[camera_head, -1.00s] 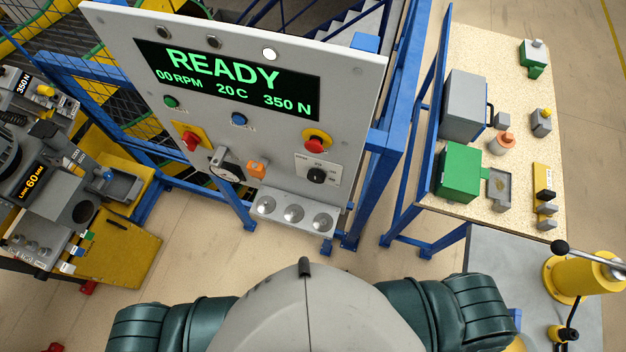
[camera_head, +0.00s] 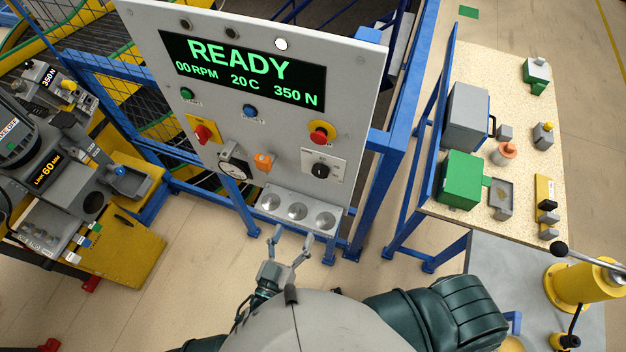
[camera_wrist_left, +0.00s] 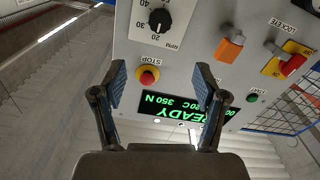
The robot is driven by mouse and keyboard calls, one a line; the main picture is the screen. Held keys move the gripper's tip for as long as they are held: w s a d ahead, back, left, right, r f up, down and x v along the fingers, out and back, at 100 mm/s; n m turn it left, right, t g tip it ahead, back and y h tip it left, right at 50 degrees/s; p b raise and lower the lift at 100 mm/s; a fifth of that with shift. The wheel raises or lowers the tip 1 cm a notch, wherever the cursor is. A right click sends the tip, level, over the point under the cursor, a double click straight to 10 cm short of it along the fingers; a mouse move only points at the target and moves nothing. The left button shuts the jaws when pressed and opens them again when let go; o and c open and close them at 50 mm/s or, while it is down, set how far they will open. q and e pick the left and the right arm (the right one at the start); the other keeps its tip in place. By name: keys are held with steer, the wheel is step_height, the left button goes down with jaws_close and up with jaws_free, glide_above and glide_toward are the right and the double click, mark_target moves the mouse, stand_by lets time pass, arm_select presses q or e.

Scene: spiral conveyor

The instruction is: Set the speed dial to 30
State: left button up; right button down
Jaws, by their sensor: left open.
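The speed dial (camera_head: 320,170) is a black round knob on a white plate, low on the right of the grey control panel (camera_head: 225,120). In the left wrist view the dial (camera_wrist_left: 159,19) appears upside down at the top, with 20, 30, 40 and RPM printed around it. A pale mark on the knob seems to lie on the 20 side. The panel display (camera_head: 245,72) reads READY and 00 RPM. My left gripper (camera_head: 293,236) is open and empty, below the panel in the head view, apart from the dial. Its fingers (camera_wrist_left: 158,75) frame the display and red STOP button.
The red STOP button (camera_head: 322,132) sits just above the dial. An orange switch (camera_head: 264,162) and a round gauge (camera_head: 236,166) are to its left. A ledge with round cups (camera_head: 298,212) juts out below the panel. Blue posts (camera_head: 375,205) stand right.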

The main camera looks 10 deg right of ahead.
mark_target(319, 174)
arm_select(q)
steer(key=p+x, duration=0.2)
steer(key=x, duration=1.5)
steer(key=shift+w+d+p, duration=0.15)
steer(key=shift+w+p, duration=0.1)
steer(key=shift+p, duration=0.15)
steer(key=shift+c, duration=0.2)
steer(key=c, duration=1.1)
